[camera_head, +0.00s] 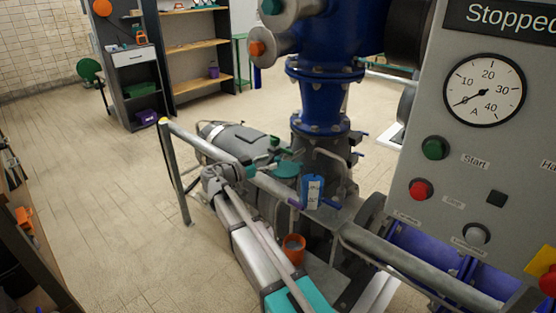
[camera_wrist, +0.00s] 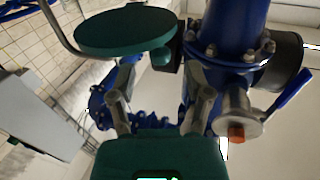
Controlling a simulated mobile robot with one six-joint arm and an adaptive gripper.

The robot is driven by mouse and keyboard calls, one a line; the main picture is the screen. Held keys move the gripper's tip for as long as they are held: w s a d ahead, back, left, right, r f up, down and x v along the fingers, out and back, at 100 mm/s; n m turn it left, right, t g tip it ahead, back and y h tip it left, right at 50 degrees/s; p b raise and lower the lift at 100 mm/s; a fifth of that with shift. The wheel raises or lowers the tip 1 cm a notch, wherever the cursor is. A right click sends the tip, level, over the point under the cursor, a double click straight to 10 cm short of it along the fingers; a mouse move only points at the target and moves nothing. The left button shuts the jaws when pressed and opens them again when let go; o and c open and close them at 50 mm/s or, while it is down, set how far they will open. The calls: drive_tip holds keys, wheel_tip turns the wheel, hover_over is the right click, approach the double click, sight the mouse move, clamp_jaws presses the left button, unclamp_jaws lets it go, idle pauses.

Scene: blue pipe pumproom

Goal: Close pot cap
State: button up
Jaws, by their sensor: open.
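A round teal disc, which looks like the pot cap (camera_wrist: 125,32), hangs at the top of the wrist view, with a smaller teal block below its right edge. A curved grey rod runs up at its left. In the head view a teal disc (camera_head: 286,169) shows beside the blue pump column. My gripper (camera_wrist: 160,98) has its two grey fingers spread apart with nothing between them. The cap is above the fingers in the wrist view, not held. In the head view my gripper (camera_head: 268,157) is small beside the disc. I cannot make out the pot's opening.
A blue labelled container (camera_head: 313,192) stands right of the disc, and an orange cup (camera_head: 294,249) lies nearer. A grey railing (camera_head: 205,144) passes close to my arm. The control panel (camera_head: 470,150) fills the right side.

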sight(278, 157)
drive_tip(key=shift+x, duration=1.85)
drive_tip(key=shift+c, duration=0.2)
clamp_jaws()
